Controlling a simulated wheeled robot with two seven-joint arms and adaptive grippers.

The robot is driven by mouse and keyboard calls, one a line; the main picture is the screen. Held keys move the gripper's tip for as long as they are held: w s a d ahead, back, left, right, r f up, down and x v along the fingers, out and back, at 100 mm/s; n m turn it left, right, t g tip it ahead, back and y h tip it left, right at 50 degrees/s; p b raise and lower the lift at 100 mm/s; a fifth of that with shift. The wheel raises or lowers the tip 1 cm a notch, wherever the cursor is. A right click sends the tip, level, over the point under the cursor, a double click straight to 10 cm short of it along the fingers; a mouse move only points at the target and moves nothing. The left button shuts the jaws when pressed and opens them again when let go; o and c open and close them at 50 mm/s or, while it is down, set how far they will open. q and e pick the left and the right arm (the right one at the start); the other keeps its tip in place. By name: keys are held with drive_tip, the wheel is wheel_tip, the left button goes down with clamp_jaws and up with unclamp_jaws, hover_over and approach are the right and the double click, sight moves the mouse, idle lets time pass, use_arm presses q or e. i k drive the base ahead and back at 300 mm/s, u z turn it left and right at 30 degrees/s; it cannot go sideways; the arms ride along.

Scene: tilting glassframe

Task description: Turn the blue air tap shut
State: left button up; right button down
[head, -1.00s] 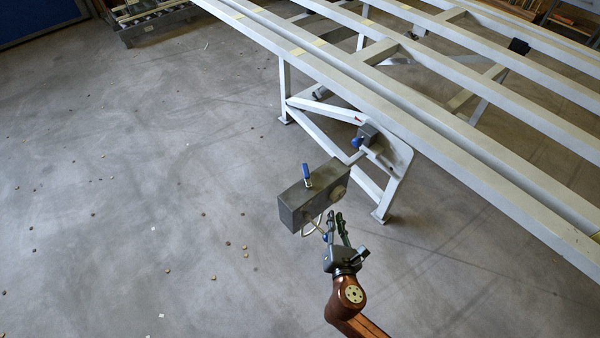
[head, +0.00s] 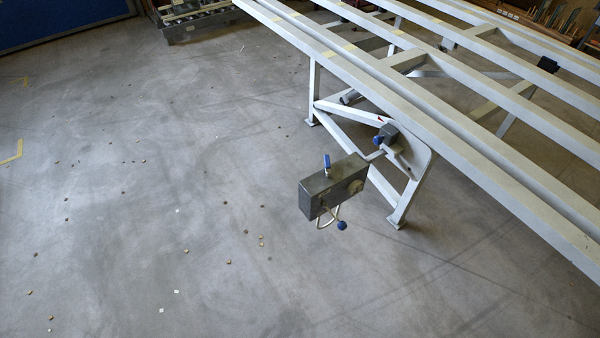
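A dark grey control box (head: 316,198) hangs at the near side of the white tilting frame (head: 420,100). A small blue lever (head: 327,160), which looks like the air tap, stands roughly upright on top of the box. A round blue knob (head: 342,226) shows below the box beside a pale looped hose. Another blue part (head: 379,139) sits by a dark block on the frame's leg bracket. I cannot tell from the lever's small size whether the tap is open or shut. Neither of my grippers is in view.
The frame's legs (head: 403,205) stand on the concrete floor to the right of the box. The floor (head: 130,230) to the left and in front is open, with small scattered bits. A low roller rack (head: 190,20) stands at the back left.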

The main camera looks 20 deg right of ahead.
sight(328, 166)
drive_tip(key=u, duration=0.4)
drive_tip(key=k, duration=0.95)
drive_tip(key=z, duration=0.3)
drive_tip(key=i, duration=0.6)
drive_tip(key=z, duration=0.75)
drive_tip(key=i, duration=0.75)
drive_tip(key=u, duration=0.2)
